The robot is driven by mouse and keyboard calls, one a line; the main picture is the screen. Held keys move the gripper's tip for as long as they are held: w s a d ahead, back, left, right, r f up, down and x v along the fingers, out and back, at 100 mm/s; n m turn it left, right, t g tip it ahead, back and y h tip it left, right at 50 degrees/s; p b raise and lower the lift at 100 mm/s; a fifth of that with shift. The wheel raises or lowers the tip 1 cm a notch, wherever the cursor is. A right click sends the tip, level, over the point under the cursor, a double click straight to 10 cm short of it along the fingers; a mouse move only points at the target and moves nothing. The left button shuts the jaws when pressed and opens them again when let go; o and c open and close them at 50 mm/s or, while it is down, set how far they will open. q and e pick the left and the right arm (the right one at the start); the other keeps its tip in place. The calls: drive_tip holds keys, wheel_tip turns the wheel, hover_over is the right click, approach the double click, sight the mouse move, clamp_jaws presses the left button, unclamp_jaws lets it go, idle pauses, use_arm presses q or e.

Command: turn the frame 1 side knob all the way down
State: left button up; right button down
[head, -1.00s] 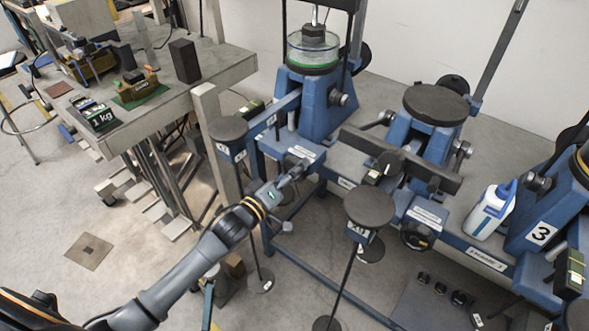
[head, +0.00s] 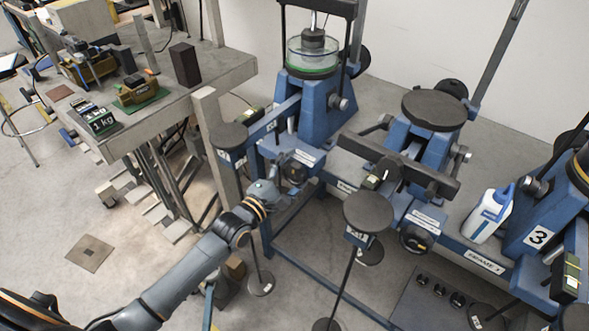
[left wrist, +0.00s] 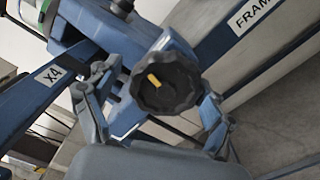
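The side knob (head: 295,172) is a black scalloped knob on the front of the left blue frame (head: 322,112). In the left wrist view the knob (left wrist: 166,84) is close and faces me, with a yellow mark pointing to its upper left. My left gripper (head: 280,184) is at the near side of the knob in the head view. In the left wrist view its fingers are spread on both sides of the knob, open and holding nothing. I cannot tell whether a fingertip touches the rim. My right gripper is not in view.
A blue beam (left wrist: 42,88) marked X4 runs beside the left finger. A round black weight plate (head: 229,136) and another (head: 368,211) stand close by. A middle frame's black disc (head: 435,109) and a white-blue bottle (head: 490,214) are farther right. The workbench (head: 150,108) is at left.

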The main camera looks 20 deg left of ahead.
use_arm(q)
drive_tip(key=shift+f, duration=0.25)
drive_tip(key=shift+p+v, duration=1.3)
drive_tip(key=shift+v, duration=1.45)
drive_tip(key=shift+s, duration=0.4)
